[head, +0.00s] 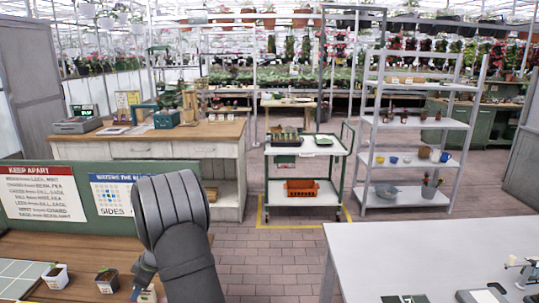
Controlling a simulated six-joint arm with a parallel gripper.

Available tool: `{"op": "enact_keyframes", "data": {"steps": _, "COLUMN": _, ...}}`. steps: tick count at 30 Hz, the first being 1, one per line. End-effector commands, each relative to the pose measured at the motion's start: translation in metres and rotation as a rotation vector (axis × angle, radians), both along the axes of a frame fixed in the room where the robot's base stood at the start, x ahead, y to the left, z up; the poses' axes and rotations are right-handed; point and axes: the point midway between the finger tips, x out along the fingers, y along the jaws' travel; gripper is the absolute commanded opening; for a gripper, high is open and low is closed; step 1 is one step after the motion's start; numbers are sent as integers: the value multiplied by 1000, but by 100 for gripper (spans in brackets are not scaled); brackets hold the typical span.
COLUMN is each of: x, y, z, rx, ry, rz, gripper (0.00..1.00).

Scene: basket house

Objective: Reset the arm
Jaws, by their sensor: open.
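My arm rises from the bottom of the head view as a thick grey bent link, left of centre. My gripper (143,282) shows only in part, low beside the arm over the wooden bench (60,248) at the left. It is open, and I see nothing held in it. The arm hides part of the gripper and of the bench behind it. A small card or label lies close by the gripper; I cannot tell whether they touch.
Two potted seedlings (55,277) (107,281) stand on the left bench, below a green board with signs (45,192). A pale table (430,245) is at the right. Brick floor lies clear between.

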Motion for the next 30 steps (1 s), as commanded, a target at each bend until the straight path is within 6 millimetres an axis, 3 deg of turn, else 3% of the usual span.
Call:
{"op": "enact_keyframes", "data": {"steps": 6, "x": 0, "y": 0, "z": 12, "rx": -1, "ry": 2, "rz": 1, "gripper": 45}}
{"op": "enact_keyframes", "data": {"steps": 17, "x": 0, "y": 0, "z": 12, "rx": -1, "ry": 2, "rz": 0, "gripper": 45}}
{"op": "enact_keyframes", "data": {"steps": 22, "x": 0, "y": -1, "z": -2, "rx": -2, "ry": 4, "rz": -1, "gripper": 45}}
{"op": "enact_keyframes", "data": {"steps": 26, "x": -1, "y": -2, "z": -25, "rx": -3, "ry": 6, "rz": -2, "gripper": 45}}
{"op": "enact_keyframes", "data": {"steps": 30, "x": 1, "y": -15, "z": 3, "rx": 1, "ry": -3, "rz": -2, "gripper": 45}}
